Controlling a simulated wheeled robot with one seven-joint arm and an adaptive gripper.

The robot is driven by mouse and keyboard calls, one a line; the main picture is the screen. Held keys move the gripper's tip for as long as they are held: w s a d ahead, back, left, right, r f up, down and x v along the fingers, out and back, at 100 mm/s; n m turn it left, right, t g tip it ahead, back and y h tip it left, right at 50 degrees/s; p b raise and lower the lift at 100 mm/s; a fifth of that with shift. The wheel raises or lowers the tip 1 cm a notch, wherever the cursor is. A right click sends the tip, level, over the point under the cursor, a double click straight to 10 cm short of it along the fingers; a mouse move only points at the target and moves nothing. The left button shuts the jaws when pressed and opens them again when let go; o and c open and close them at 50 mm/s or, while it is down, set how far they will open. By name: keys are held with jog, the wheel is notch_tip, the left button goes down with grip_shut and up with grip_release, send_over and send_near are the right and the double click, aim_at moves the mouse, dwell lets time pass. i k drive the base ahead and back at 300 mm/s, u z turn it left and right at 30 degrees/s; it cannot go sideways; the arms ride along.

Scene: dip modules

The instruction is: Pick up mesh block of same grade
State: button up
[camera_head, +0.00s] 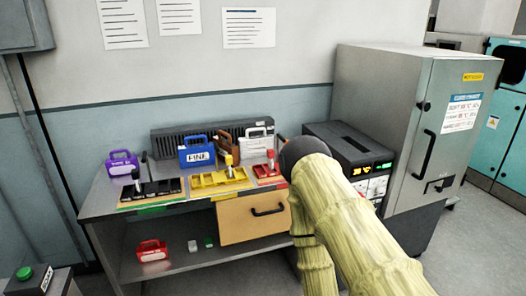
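Several handled blocks stand on the workbench: a purple block (122,163) at the left, a blue block (196,153) labelled "FINE", a brown block (229,138) behind it, and a white block (257,142). A red handled block (152,251) sits on the lower shelf. Labels other than "FINE" are too small to read, so which blocks share a grade cannot be told. My pale yellow arm reaches in from the lower right, and its dark rounded part is near the bench's right end. My gripper's fingers do not show.
In front of the blocks lie a black tray (151,191), a yellow tray (218,182) and a red tray (267,174), each with an upright handle. A dark machine (345,145) and a grey cabinet (407,120) stand at the right. A wooden drawer (250,216) is below the bench top.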

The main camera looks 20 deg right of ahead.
aim_at(255, 146)
jog(key=z, duration=0.75)
jog(key=i, duration=1.1)
